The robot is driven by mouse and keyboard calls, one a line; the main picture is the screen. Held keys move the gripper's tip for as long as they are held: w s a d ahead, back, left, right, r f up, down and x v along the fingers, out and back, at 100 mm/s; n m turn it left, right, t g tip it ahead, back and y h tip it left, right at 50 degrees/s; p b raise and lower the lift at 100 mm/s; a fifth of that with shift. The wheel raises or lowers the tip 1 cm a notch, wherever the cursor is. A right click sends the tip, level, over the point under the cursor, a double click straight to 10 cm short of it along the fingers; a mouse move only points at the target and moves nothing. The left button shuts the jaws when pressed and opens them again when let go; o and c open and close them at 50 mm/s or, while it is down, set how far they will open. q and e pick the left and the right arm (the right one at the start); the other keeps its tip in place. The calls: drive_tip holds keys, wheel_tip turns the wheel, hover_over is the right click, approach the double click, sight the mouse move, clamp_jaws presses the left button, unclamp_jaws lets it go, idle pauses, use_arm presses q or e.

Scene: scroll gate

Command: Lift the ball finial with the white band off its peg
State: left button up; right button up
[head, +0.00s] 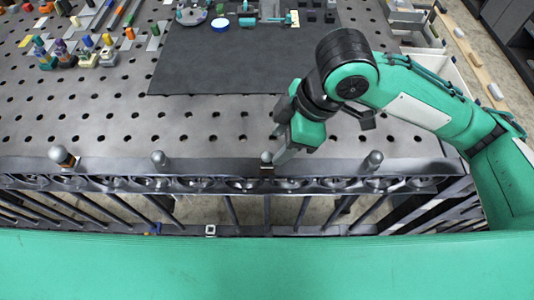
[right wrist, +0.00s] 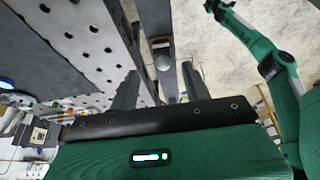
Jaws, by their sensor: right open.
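Several grey ball finials stand in a row along the top of the dark gate: a far-left one (head: 60,154) with a brown and pale patch below the ball, a second (head: 158,157), a third (head: 267,157) with a brownish patch below it, and a right one (head: 374,158). I cannot tell for sure which has the white band. My right gripper (head: 280,152) is open at the third finial. In the right wrist view, its two fingers (right wrist: 158,88) stand apart, with a grey finial (right wrist: 163,62) between them in the picture; I cannot tell if they touch it.
The gate's scrolled rail (head: 210,184) runs along the front edge of the perforated table (head: 110,120). A dark mat (head: 230,70) and several small coloured parts lie farther back. In the right wrist view, another green arm (right wrist: 255,40) of mine shows, its dark end tiny.

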sight(270, 154)
drive_tip(key=shift+s+a+f, duration=0.15)
drive_tip(key=p+x, duration=0.2)
drive_tip(key=x, duration=0.2)
drive_tip(key=shift+a+f, duration=0.1)
drive_tip(key=shift+a, duration=0.05)
drive_tip(key=shift+f, duration=0.25)
clamp_jaws()
drive_tip(key=shift+r, duration=0.1)
